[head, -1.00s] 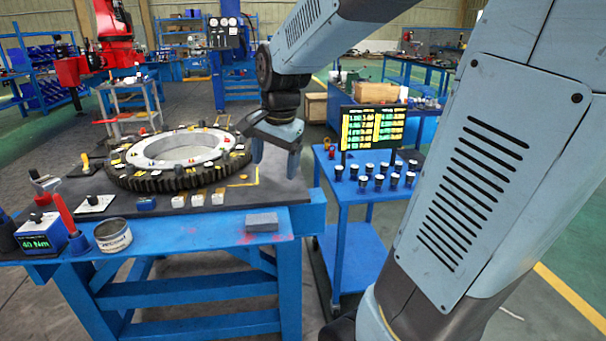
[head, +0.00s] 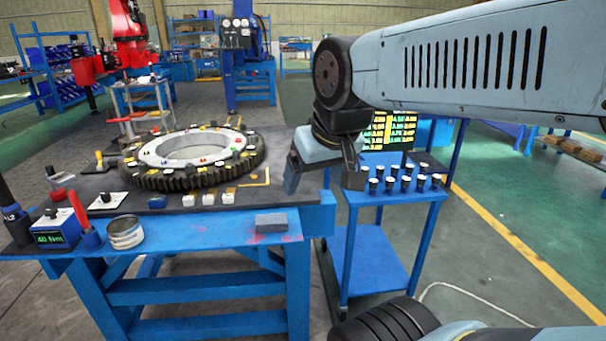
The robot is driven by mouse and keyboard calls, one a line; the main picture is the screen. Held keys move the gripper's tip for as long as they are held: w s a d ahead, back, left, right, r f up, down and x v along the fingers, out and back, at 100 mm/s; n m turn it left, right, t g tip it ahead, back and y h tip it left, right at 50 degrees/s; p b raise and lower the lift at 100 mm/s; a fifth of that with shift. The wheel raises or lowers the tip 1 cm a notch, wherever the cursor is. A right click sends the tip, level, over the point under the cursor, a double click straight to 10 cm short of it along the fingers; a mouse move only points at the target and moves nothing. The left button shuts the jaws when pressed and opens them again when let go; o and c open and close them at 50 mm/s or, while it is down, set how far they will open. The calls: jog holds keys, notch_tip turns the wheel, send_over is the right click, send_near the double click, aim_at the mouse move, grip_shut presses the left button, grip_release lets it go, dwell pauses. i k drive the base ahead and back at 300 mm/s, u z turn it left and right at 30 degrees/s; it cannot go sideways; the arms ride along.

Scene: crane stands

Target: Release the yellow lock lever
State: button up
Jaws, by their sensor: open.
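A small yellow lever (head: 99,160) stands upright at the left of the dark-topped bench, beside the large ring gear (head: 148,178). It is too small to tell its lock position. My gripper (head: 322,180) is open and empty, fingers pointing down, over the bench's right end near the blue cart. It is far to the right of the yellow lever, with the ring gear between them, and touches nothing that I can see.
The ring gear carries several small coloured parts. A blue box reading 40 Nm (head: 52,232), a tin can (head: 125,232) and a grey block (head: 271,222) sit along the bench's front. The blue cart (head: 370,262) holds several dark cups and a lit display (head: 390,130).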

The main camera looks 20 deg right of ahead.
aim_at(100, 168)
jog(key=u, duration=0.55)
jog(key=k, duration=1.35)
jog(key=u, duration=1.15)
jog(key=i, duration=2.55)
jog(key=z, duration=1)
jog(key=i, duration=0.75)
jog(key=z, duration=0.65)
